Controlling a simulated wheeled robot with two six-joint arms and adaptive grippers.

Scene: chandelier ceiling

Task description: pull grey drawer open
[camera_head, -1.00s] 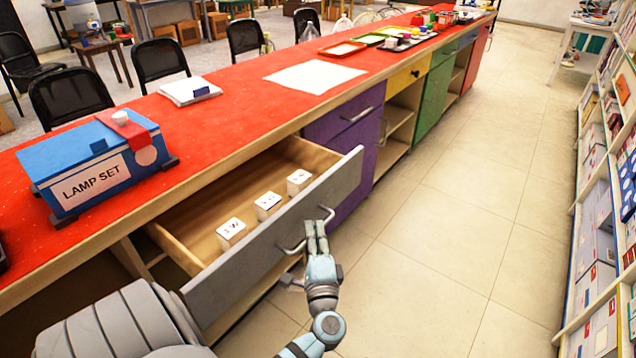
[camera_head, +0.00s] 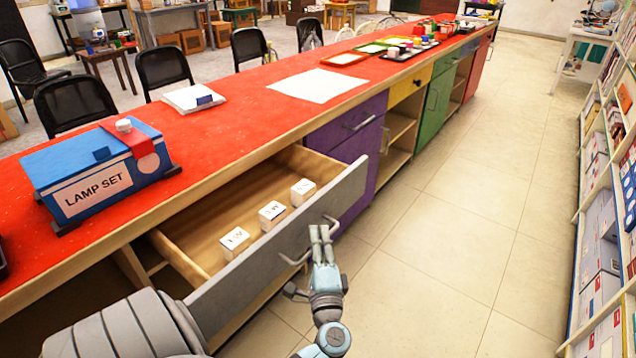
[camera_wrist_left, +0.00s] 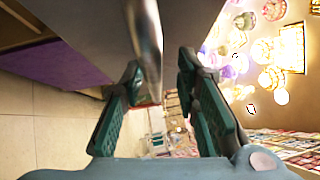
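The grey drawer (camera_head: 290,256) stands well out of the counter, its wooden inside showing. Several white blocks (camera_head: 235,241) are in it. A bent metal handle (camera_head: 333,223) is on its front. My left gripper (camera_head: 321,232) is at this handle. In the left wrist view the handle bar (camera_wrist_left: 146,45) runs down between the two dark green fingers (camera_wrist_left: 158,72). The fingers are apart, with a gap showing between the bar and the right finger. Whether the left finger touches the bar is unclear. My right gripper is not in view.
A blue lamp set box (camera_head: 98,190), a white pad (camera_head: 193,98) and trays (camera_head: 343,59) lie on the red countertop (camera_head: 240,125). A purple cabinet (camera_head: 345,150) adjoins the drawer. Shelves (camera_head: 603,220) stand at the right. The tiled floor (camera_head: 440,220) between is clear.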

